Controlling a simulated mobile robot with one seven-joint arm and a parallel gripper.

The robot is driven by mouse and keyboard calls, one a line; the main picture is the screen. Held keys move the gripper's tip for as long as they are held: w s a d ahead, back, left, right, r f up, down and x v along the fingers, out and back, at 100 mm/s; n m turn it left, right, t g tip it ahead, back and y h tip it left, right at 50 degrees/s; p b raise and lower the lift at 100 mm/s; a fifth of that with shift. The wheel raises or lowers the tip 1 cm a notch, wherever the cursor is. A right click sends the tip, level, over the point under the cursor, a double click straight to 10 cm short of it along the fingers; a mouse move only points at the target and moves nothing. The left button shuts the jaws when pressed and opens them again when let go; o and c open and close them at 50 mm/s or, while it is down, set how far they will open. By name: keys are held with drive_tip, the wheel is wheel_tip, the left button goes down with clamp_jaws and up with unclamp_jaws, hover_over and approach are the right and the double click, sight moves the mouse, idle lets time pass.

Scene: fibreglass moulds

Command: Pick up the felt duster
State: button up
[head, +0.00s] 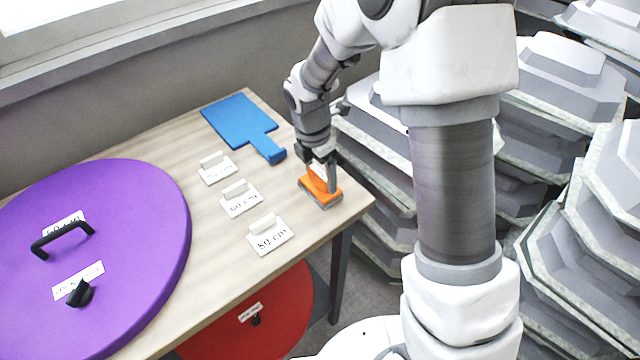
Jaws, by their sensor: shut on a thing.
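The felt duster (318,190) is an orange block with a grey underside at the right end of the wooden table. My gripper (322,172) points down over it from above and is shut on it. The fingers hide part of the duster's top. The duster looks to be at or very near the table surface; I cannot tell whether there is a gap under it.
The wooden table (215,255) also bears a blue paddle-shaped board (240,122), several white label blocks (268,236) and a large purple disc with handles (130,215). A red disc (280,305) is below the table. Stacked grey moulds (560,85) crowd the right side.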

sight(323, 174)
drive_tip(key=shift+c, duration=1)
drive_tip(key=shift+r, duration=0.1)
drive_tip(key=shift+r, duration=0.4)
drive_tip(key=r, duration=0.3)
drive_tip(key=shift+s+d+r+b, duration=0.25)
drive_tip(key=shift+d+r+b, duration=0.05)
drive_tip(key=shift+r, duration=0.05)
drive_tip(key=s+d+r, duration=0.6)
drive_tip(key=s, duration=0.2)
drive_tip(key=shift+s+d+r+b, duration=0.2)
drive_tip(key=shift+s+d+b, duration=0.1)
drive_tip(key=shift+d+b, duration=0.1)
